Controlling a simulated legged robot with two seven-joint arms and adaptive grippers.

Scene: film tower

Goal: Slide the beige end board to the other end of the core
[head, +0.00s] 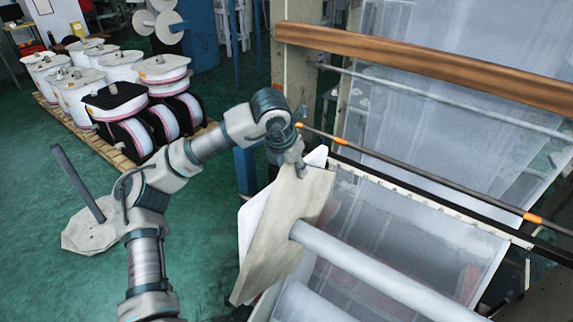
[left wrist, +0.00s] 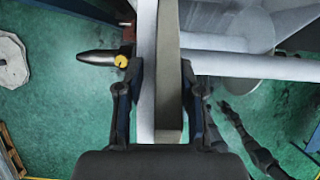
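The beige end board (head: 283,220) is a tilted flat plate at the near end of the pale grey core (head: 375,275), which runs off to the lower right. My left gripper (head: 300,168) is at the board's upper edge. In the left wrist view, the left gripper's fingers (left wrist: 163,85) stand on either side of the board (left wrist: 168,105), which shows edge-on. The right finger is close to the board; a white strip shows between the left finger and the board. The core (left wrist: 255,66) extends right from the board. My right gripper is not in view.
A white plate (head: 250,222) stands behind the board. A dark rod with orange bands (head: 430,182) and a brown roller (head: 430,65) cross the right side. Film reels (head: 100,85) stand on a pallet at the left.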

